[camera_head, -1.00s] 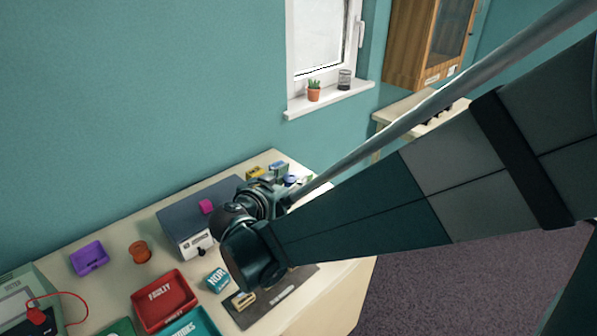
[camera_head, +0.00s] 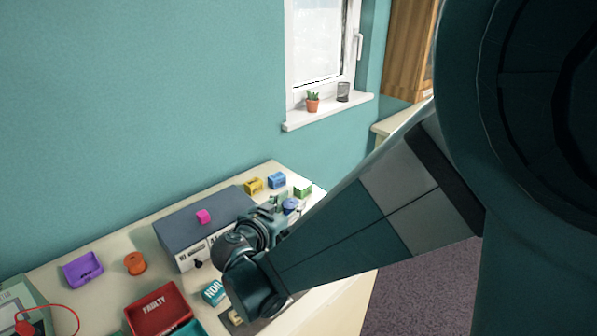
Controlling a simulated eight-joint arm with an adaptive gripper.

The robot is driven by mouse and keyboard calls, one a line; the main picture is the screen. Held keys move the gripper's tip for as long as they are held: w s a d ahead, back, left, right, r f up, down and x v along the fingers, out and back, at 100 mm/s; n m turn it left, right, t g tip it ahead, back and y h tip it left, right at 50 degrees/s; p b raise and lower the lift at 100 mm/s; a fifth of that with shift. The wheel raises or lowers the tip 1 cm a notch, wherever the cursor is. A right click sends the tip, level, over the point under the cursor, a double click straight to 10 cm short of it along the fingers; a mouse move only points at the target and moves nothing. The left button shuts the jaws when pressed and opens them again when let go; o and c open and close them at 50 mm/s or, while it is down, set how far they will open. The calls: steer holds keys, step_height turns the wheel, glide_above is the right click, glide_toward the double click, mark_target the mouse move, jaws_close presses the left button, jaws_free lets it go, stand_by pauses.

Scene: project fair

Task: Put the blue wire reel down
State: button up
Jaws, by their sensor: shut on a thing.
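My gripper (camera_head: 281,206) is partly hidden behind my wrist and is shut on the reel. The reel's underside is hidden, so I cannot tell whether it touches the table (camera_head: 110,245).
Yellow (camera_head: 253,186), blue (camera_head: 277,180) and green (camera_head: 302,187) blocks stand close behind the reel. A grey instrument with a pink item (camera_head: 203,216) on top is to the left. An orange reel (camera_head: 134,263), purple tray (camera_head: 83,270) and red FAULTY tray (camera_head: 158,308) stand further left.

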steer(key=shift+f, duration=0.2)
steer(key=shift+f+b, duration=0.65)
steer(key=shift+f, duration=1.1)
steer(key=shift+f, duration=0.45)
steer(key=shift+f, duration=0.15)
steer(key=o, duration=0.9)
steer(key=shift+s, duration=0.1)
steer(key=shift+f, duration=0.1)
